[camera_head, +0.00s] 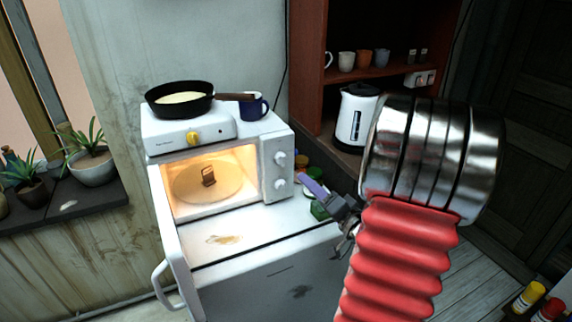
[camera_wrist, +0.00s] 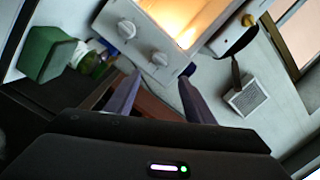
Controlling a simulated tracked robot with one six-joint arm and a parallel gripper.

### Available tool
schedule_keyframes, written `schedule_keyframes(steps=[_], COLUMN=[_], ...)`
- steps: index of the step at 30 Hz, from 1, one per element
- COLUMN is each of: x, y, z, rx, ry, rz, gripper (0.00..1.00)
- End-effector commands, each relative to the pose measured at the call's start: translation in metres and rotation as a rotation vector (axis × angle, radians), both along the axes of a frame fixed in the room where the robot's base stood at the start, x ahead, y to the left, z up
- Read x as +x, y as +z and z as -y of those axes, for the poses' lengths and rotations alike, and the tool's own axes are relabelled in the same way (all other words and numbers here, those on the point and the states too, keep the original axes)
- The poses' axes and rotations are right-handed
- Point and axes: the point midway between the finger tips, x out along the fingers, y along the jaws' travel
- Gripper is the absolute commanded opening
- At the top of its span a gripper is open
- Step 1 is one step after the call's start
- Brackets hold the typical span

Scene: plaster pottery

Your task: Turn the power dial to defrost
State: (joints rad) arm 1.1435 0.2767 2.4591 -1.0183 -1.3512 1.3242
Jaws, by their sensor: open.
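The white microwave (camera_head: 225,180) stands with its door swung open and its inside lit. Two white dials, an upper dial (camera_head: 279,158) and a lower dial (camera_head: 279,183), sit on its right-hand panel. In the wrist view, the upper dial (camera_wrist: 160,58) lies just beyond my fingertips and the lower dial (camera_wrist: 127,29) is farther off. The dial markings are too small to read, so I cannot tell which is power. My gripper (camera_wrist: 160,78) is open and empty, its purple fingers apart. In the head view, my gripper (camera_head: 314,188) is right of the panel.
A hotplate (camera_head: 187,135) with a black pan (camera_head: 180,100) and a blue mug (camera_head: 256,106) stand on the microwave. A white kettle (camera_head: 355,118) is right, behind my arm. The open door (camera_head: 172,245) juts forward at left.

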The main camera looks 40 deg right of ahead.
Motion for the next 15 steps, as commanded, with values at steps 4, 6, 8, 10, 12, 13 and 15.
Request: schedule_keyframes(steps=[4, 6, 8, 10, 12, 13, 15], x=[0.000, 0.001, 0.003, 0.006, 0.012, 0.015, 0.023], y=[0.000, 0.000, 0.000, -0.001, -0.001, -0.001, 0.000], z=[0.000, 0.001, 0.001, 0.002, 0.002, 0.003, 0.004], rx=[-0.001, -0.002, -0.002, -0.003, -0.003, -0.003, -0.004], ry=[-0.002, -0.002, -0.001, 0.000, 0.000, 0.000, 0.000], rz=[-0.001, -0.001, -0.002, -0.003, -0.003, -0.003, -0.002], gripper=[0.49, 0.49, 0.49, 0.49, 0.49, 0.49, 0.49])
